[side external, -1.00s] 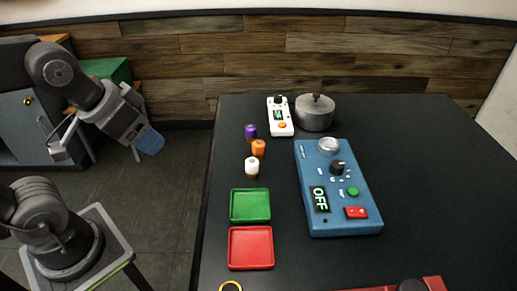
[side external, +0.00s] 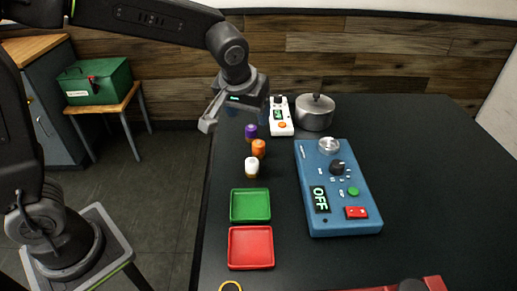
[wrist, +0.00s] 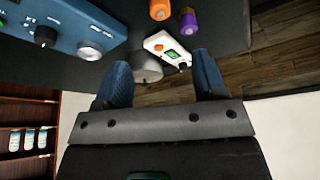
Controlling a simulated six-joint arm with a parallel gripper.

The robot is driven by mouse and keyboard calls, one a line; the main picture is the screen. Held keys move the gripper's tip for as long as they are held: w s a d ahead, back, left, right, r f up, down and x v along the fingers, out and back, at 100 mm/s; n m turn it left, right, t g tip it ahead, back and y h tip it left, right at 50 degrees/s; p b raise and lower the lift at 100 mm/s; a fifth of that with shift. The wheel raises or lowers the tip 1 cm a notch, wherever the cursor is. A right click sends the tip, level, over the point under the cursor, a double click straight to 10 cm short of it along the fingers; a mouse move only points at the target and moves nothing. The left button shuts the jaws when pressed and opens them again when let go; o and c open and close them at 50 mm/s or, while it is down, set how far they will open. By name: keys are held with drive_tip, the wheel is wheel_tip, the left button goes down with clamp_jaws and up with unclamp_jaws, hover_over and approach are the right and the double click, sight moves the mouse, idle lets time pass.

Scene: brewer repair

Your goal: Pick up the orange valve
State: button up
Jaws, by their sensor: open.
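The orange valve (side external: 258,148) stands on the dark table, between a purple valve (side external: 251,131) behind it and a white valve (side external: 252,166) in front. In the wrist view the orange valve (wrist: 160,10) is at the top edge, partly cut off, with the purple valve (wrist: 188,22) to its right. My gripper (side external: 208,122) is above the table's left edge, up and left of the valves, and touches none of them. In the wrist view its two blue fingers (wrist: 160,82) are spread apart with nothing held between them.
A blue brewer panel (side external: 338,190) reading OFF lies right of the valves. A white device (side external: 279,117) and a grey pot (side external: 314,113) stand behind. Green (side external: 250,191) and red (side external: 250,229) trays lie in front. The table's right side is clear.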

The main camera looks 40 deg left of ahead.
sight(259, 142)
drive_tip(key=x, duration=1.4)
drive_tip(key=shift+a, duration=0.1)
drive_tip(key=c, duration=1)
drive_tip(key=shift+c, duration=0.3)
drive_tip(key=shift+r, duration=0.1)
